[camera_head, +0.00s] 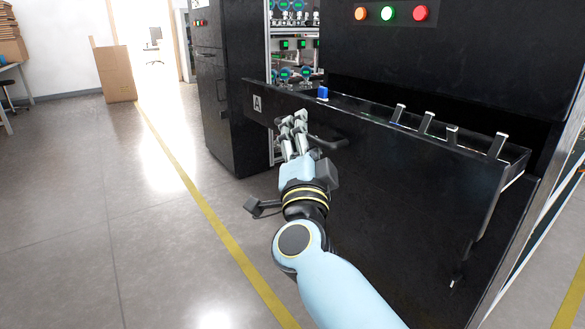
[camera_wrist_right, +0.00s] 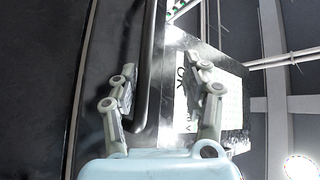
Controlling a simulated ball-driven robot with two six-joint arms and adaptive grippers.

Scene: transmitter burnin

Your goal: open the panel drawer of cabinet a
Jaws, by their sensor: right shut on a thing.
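The panel drawer (camera_head: 400,165) of cabinet A is a black drawer with a white "A" label (camera_head: 257,103) at its far end. It stands pulled out from the cabinet, and its top opening shows. My right gripper (camera_head: 293,122) is at the drawer's dark bar handle (camera_head: 328,141), shut on it. In the right wrist view the handle (camera_wrist_right: 152,50) runs between the fingers of my right gripper (camera_wrist_right: 162,88). The fingers hide part of the handle. My left gripper is not in view.
A blue piece (camera_head: 322,92) and several black and silver upright pieces (camera_head: 426,121) show along the drawer's top. Orange, green and red buttons (camera_head: 389,13) sit above. A black cabinet (camera_head: 228,100) stands beyond. Floor with a yellow line (camera_head: 190,185) is clear at left.

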